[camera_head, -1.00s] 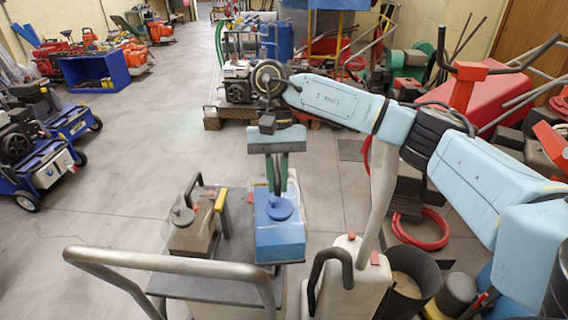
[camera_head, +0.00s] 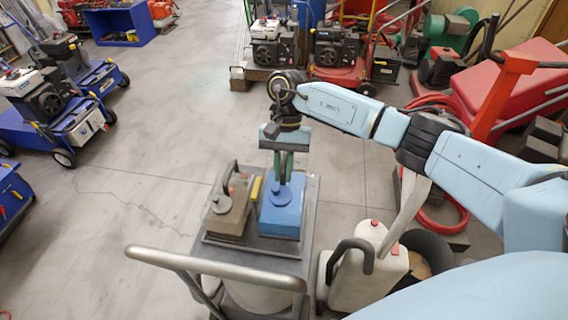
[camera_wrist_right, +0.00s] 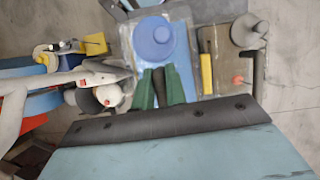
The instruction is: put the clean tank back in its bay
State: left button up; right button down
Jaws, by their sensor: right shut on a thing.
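A blue tank (camera_head: 283,214) with a round blue cap sits on or just above the top of a grey cart; the pictures do not settle which. My right gripper (camera_head: 286,172) is above it, with its green fingers closed at the tank's top beside the cap. The wrist view shows the fingers (camera_wrist_right: 166,88) next to the blue cap (camera_wrist_right: 154,40). A brown tank (camera_head: 230,215) with a yellow part stands close on its left. My left gripper is not in view. No empty bay can be made out clearly.
Blue wheeled machines (camera_head: 72,120) stand left; engine units (camera_head: 270,45) stand behind. Open floor lies between them.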

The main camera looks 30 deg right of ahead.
aim_at(283, 183)
jog(key=shift+w+f+b, duration=0.1)
jog(key=shift+f+b, duration=1.05)
jog(key=shift+f, duration=1.25)
jog(key=shift+a+b, duration=0.1)
jog(key=shift+b, duration=0.65)
dwell(0.4)
